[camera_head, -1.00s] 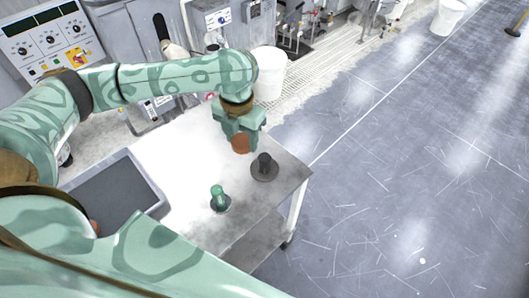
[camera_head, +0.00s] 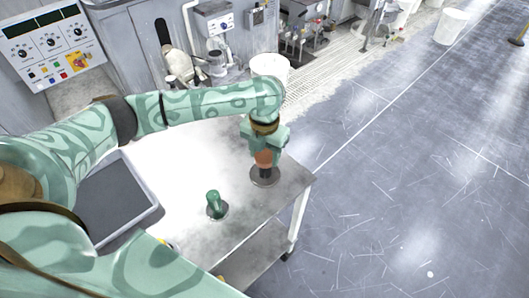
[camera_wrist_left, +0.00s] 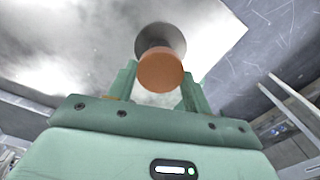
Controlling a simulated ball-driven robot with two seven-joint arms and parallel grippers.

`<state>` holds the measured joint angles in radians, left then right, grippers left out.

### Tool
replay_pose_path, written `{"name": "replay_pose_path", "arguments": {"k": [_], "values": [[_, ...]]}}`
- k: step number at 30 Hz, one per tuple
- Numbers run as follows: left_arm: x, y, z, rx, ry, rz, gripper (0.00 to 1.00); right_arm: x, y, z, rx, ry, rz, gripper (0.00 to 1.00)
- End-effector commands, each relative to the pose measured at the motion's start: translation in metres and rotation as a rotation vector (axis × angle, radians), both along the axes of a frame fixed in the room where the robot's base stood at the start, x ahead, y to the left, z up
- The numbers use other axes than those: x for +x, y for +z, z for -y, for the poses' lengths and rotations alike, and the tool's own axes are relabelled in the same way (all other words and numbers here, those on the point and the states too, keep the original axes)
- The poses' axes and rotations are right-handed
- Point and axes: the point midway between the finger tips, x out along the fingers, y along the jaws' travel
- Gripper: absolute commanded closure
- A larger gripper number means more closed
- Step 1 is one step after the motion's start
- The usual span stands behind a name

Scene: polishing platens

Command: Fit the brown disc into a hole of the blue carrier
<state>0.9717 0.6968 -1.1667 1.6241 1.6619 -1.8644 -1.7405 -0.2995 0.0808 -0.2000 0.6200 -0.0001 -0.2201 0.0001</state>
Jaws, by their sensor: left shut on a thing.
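My left gripper (camera_head: 264,150) is shut on the brown disc (camera_head: 264,158), near the far right corner of the white table (camera_head: 180,165). In the left wrist view the disc (camera_wrist_left: 161,70) sits upright between the two fingers (camera_wrist_left: 157,90). Just beyond it is a dark grey round piece (camera_head: 265,177), also in the wrist view (camera_wrist_left: 160,37), partly hidden by the disc. I cannot tell whether disc and piece touch. I cannot make out a blue carrier in either view.
A green-knobbed round piece (camera_head: 214,205) stands on the table left of the gripper. A grey tray (camera_head: 148,208) lies at the table's left. A white bucket (camera_head: 270,66) stands behind the table. Open floor lies beyond the table's right edge.

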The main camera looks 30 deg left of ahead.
Motion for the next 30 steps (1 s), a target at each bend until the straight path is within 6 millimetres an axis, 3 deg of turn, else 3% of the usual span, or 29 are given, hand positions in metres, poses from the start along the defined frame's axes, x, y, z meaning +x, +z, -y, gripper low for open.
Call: {"name": "replay_pose_path", "arguments": {"k": [2,3,5,13,16,30], "values": [[0.0,-0.003,0.0,0.0,0.0,-0.002,0.75,0.0,0.0,-0.001,0.001,0.0,0.0,0.25],[0.0,-0.003,0.0,0.0,0.001,-0.001,0.42,0.0,0.0,-0.001,0.001,-0.001,0.0,0.25],[0.0,-0.003,0.0,0.0,0.0,-0.001,0.29,0.0,0.0,-0.001,0.001,-0.001,0.0,0.25],[0.0,-0.002,0.0,0.0,0.0,-0.001,0.29,0.0,0.0,-0.002,0.002,-0.002,-0.001,0.25],[0.0,0.007,0.0,0.0,-0.001,0.002,0.29,0.0,0.003,-0.002,0.003,-0.002,0.001,0.25],[0.0,0.107,0.0,0.0,0.0,0.001,0.29,0.009,0.044,-0.002,0.002,-0.001,0.022,0.25]]}}
